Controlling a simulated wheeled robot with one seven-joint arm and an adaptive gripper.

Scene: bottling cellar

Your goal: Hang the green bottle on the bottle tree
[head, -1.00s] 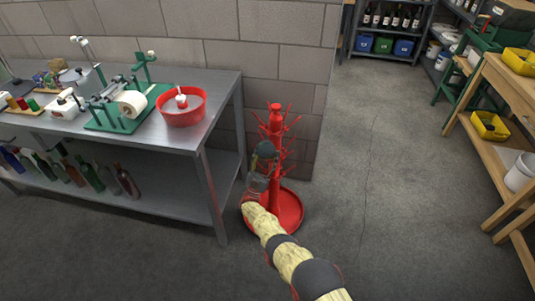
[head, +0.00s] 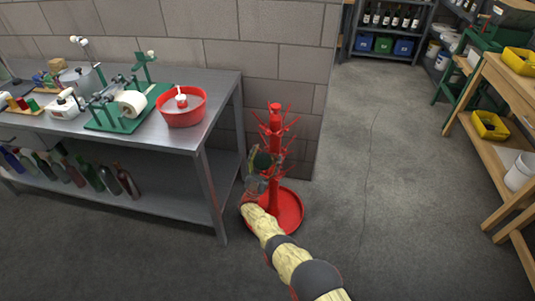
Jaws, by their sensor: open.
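The red bottle tree (head: 275,118) stands on the floor beside the steel table, with prongs around its trunk and a round red base. The green bottle (head: 261,160) is at the tree's left front, about mid-height, among the prongs, with its round end facing me. It looks tilted, and its neck is hidden, so I cannot see how a prong sits in it. My gripper (head: 257,184) is open, just below and in front of the bottle. The fingers are small and partly blend with the tree; I cannot tell whether they touch the bottle.
The steel table (head: 215,108) at left carries a red basin (head: 182,112) and a green bench device (head: 120,112). A block wall is behind the tree. Free floor lies to the right, up to a wooden bench (head: 495,140).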

